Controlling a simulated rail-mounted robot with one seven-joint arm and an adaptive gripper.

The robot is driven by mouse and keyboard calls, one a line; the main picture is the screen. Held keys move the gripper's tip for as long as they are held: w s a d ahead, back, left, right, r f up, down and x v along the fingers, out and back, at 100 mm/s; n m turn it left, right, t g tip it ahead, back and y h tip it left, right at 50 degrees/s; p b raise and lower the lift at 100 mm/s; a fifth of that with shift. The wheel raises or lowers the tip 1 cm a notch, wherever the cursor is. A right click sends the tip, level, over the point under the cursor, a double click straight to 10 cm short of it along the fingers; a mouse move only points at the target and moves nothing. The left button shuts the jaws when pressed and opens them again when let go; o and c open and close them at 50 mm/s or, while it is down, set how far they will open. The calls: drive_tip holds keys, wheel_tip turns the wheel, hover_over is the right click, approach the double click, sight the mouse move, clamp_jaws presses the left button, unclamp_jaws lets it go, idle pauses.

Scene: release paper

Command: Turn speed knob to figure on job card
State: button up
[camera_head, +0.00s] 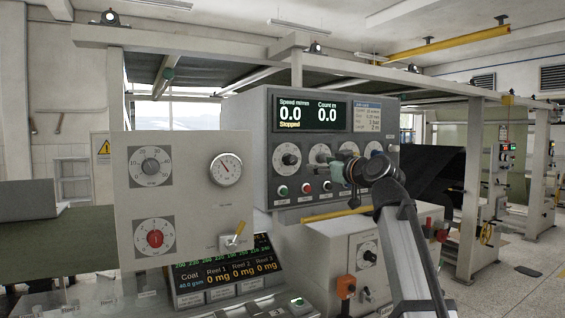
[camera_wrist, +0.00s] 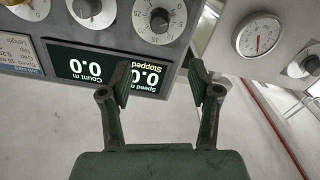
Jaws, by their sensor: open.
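The grey control panel (camera_head: 262,190) has a display (camera_head: 308,112) reading Speed 0.0, Stopped, and Count 0.0. The job card (camera_head: 368,116) is at the display's right; its small figures are not clearly legible. A row of white-dialled, dark-centred knobs sits below, the leftmost knob (camera_head: 287,157) under the speed reading; its label is unreadable. That knob also shows upside down in the wrist view (camera_wrist: 159,18). My gripper (camera_head: 345,160) is before the panel, overlapping the right-hand knobs in the head view. In the wrist view, my gripper's fingers (camera_wrist: 160,80) are apart and empty.
Coloured push buttons (camera_head: 305,188) line the panel below the knobs. At left, a separate box (camera_head: 190,215) carries two dials and a round gauge (camera_head: 225,169). A lower cabinet (camera_head: 325,255) stands beneath my arm.

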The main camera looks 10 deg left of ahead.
sight(294, 159)
drive_tip(key=p+x, duration=0.4)
drive_tip(key=x, duration=1.2)
drive_tip(key=shift+d+r, duration=0.1)
drive_tip(key=shift+d, duration=0.05)
drive_tip(key=shift+p+x, duration=0.3)
drive_tip(key=shift+x, duration=0.5)
drive_tip(key=c, duration=1.2)
